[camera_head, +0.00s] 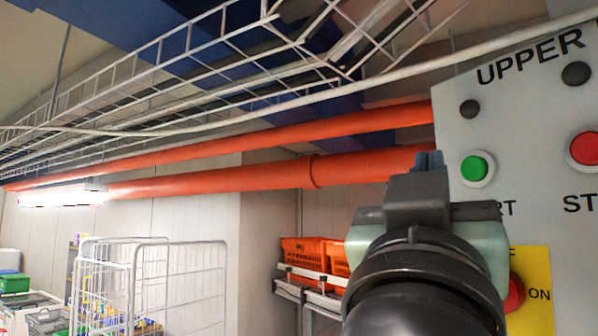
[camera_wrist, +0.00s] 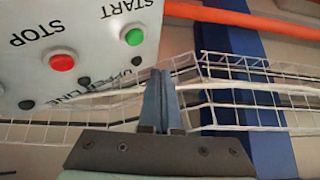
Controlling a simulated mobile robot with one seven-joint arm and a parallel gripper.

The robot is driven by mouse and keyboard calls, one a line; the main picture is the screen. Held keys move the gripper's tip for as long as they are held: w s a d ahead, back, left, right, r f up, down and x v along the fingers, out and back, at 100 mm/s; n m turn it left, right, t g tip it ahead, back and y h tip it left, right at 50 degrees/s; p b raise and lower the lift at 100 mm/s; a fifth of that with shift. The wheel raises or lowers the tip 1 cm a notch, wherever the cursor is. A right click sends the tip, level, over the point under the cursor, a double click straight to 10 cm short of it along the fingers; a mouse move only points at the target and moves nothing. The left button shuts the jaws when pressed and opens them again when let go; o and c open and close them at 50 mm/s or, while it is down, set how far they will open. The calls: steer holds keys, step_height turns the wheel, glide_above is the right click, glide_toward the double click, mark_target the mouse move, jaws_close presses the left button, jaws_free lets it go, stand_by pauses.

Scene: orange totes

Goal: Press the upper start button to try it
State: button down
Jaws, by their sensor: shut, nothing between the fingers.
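The green upper start button (camera_head: 477,168) sits on a light grey control panel (camera_head: 520,110) marked "UPPER" at the right of the head view. My gripper (camera_head: 430,160) is shut and empty, just left of the green button in that picture. My arm hides part of the "START" label below it. In the wrist view the panel is upside down at the upper left, with the green button (camera_wrist: 134,35) above and left of my shut blue fingertips (camera_wrist: 157,75). A gap shows between fingertips and button; I see no contact.
A red stop button (camera_head: 585,148) is to the right on the same panel. Below is a yellow plate (camera_head: 535,310) with a red knob (camera_head: 514,293) marked "ON". Orange pipes (camera_head: 230,178) and a wire cable tray (camera_head: 190,70) run behind. Orange totes (camera_head: 305,254) stand on a rack.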

steer(key=shift+w+d, duration=0.4)
steer(key=shift+d, duration=0.45)
steer(key=shift+w+d, duration=0.4)
steer(key=shift+d, duration=0.45)
steer(key=shift+d, duration=0.1)
stand_by(0.7)
steer(key=shift+w+d, duration=0.2)
steer(key=shift+d, duration=0.1)
steer(key=shift+w+d, duration=0.2)
steer(key=shift+d, duration=0.2)
stand_by(0.8)
steer(key=shift+a, duration=0.1)
steer(key=shift+s+a+b, duration=0.35)
steer(key=shift+a, duration=0.3)
steer(key=shift+s+a, duration=0.1)
steer(key=shift+a, duration=0.05)
steer(key=shift+s+a+b, duration=0.1)
steer(key=shift+s+a, duration=0.25)
steer(key=shift+a, duration=0.35)
steer(key=shift+s+a+b, duration=0.1)
steer(key=shift+s+a, duration=0.25)
steer(key=shift+a, duration=0.4)
steer(key=shift+s+a+b, duration=0.1)
steer(key=shift+s+a, duration=0.25)
steer(key=shift+a, duration=0.35)
